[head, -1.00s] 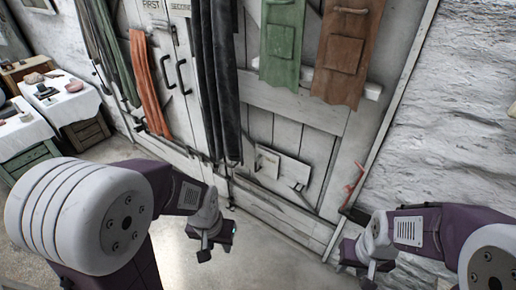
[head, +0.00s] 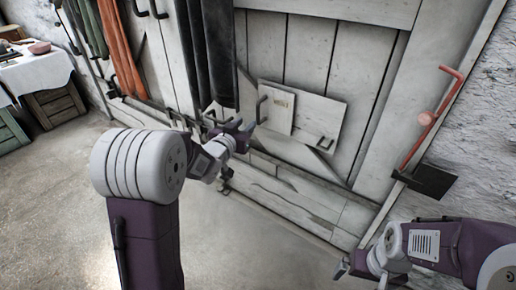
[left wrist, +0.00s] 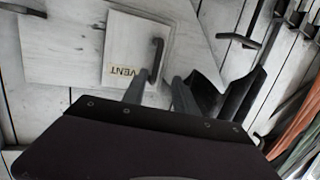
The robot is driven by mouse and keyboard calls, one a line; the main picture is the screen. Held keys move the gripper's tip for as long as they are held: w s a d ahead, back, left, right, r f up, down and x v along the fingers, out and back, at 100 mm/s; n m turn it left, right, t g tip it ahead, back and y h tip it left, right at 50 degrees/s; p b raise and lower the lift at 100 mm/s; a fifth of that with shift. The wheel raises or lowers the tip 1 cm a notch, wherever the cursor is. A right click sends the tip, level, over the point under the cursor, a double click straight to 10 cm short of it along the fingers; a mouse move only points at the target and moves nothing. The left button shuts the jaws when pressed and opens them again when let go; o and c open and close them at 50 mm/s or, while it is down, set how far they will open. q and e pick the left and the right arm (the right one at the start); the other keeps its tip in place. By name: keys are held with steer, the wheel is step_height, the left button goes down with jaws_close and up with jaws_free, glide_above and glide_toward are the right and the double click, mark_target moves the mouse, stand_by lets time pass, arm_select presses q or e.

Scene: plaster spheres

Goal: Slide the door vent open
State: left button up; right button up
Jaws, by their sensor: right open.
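The vent is a small pale panel (head: 279,114) on a wider white board (head: 318,117) low on the plank door. In the left wrist view the panel (left wrist: 118,45) bears a "VENT" label, and a dark upright handle (left wrist: 156,60) stands at its right edge. The handle (head: 261,107) is at the panel's left edge in the head view. My left gripper (head: 242,128) is open just in front of the handle. In the left wrist view the handle lines up between its fingertips (left wrist: 160,77); contact cannot be told. My right gripper (head: 342,268) is empty at the lower right.
Dark hanging cloth (head: 208,55) is left of the vent. A red bent rod (head: 428,119) stands by the wall at right. Bare floor (head: 250,250) lies in front of the door.

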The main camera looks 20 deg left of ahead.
mark_target(257, 116)
arm_select(q)
steer(key=shift+m+t+h, duration=0.3)
steer(key=shift+t+h, duration=0.3)
steer(key=shift+t, duration=0.2)
steer(key=w, duration=0.1)
steer(key=w+f, duration=0.1)
steer(key=w, duration=0.1)
steer(key=w+d, duration=0.1)
steer(key=shift+w+f+b, duration=0.25)
steer(key=shift+f+b, duration=0.05)
steer(key=shift+b, duration=0.05)
steer(key=w, duration=0.1)
steer(key=w+b, duration=0.1)
steer(key=w, duration=0.1)
steer(key=w+b, duration=0.1)
steer(key=shift+w+d+f, duration=0.25)
steer(key=shift+d, duration=0.05)
steer(key=shift+w+r, duration=0.15)
steer(key=shift+w, duration=0.4)
jaws_close()
arm_select(e)
step_height(257, 116, down, 6)
steer(key=shift+r, duration=0.15)
arm_select(q)
steer(key=shift+d, duration=0.1)
